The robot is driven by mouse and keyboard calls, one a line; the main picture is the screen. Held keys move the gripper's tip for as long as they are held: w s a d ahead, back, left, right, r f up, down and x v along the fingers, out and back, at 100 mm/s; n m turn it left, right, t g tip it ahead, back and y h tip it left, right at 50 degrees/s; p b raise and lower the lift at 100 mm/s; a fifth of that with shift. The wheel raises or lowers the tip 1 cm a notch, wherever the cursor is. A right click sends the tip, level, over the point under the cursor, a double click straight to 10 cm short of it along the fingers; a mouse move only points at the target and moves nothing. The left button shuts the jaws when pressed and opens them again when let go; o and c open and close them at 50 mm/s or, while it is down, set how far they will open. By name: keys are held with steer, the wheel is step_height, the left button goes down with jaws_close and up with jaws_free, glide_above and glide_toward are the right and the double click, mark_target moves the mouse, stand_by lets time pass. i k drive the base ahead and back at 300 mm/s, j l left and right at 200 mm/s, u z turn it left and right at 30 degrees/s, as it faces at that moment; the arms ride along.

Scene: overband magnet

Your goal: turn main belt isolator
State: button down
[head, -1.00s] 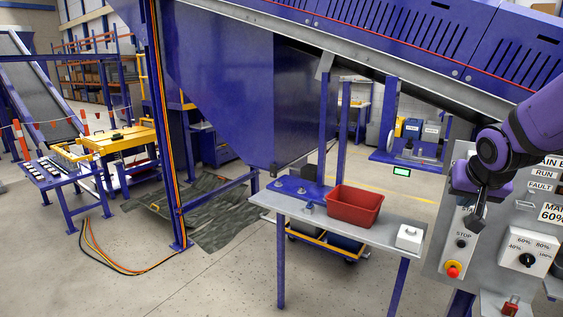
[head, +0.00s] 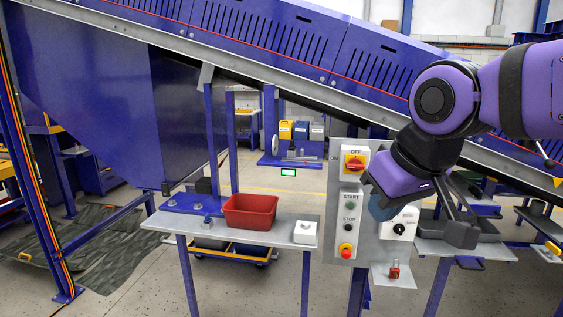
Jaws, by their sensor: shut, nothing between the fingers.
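The isolator (head: 355,162) is a red rotary knob on a yellow plate, high on the grey control panel (head: 338,205). OFF is printed above it and ON to its left; the knob is too small for me to tell its exact setting. My gripper (head: 461,236) is shut and empty, to the right of and below the isolator, apart from it. My arm and wrist hide the upper right of the panel and part of the speed dial (head: 399,229).
START (head: 350,206) and STOP (head: 349,227) buttons and a red emergency stop (head: 346,250) sit below the isolator. A red padlock (head: 394,270) is on a small shelf below. A table with a red bin (head: 250,212) stands left; a grey tray (head: 485,228) is right.

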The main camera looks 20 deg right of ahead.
mark_target(354, 164)
steer(key=z, duration=2.15)
steer(key=u, duration=1.4)
steer(key=i+j+z, duration=0.4)
steer(key=i+j, duration=0.4)
steer(key=i, duration=0.15)
steer(key=k+z, duration=0.2)
steer(key=k, duration=0.05)
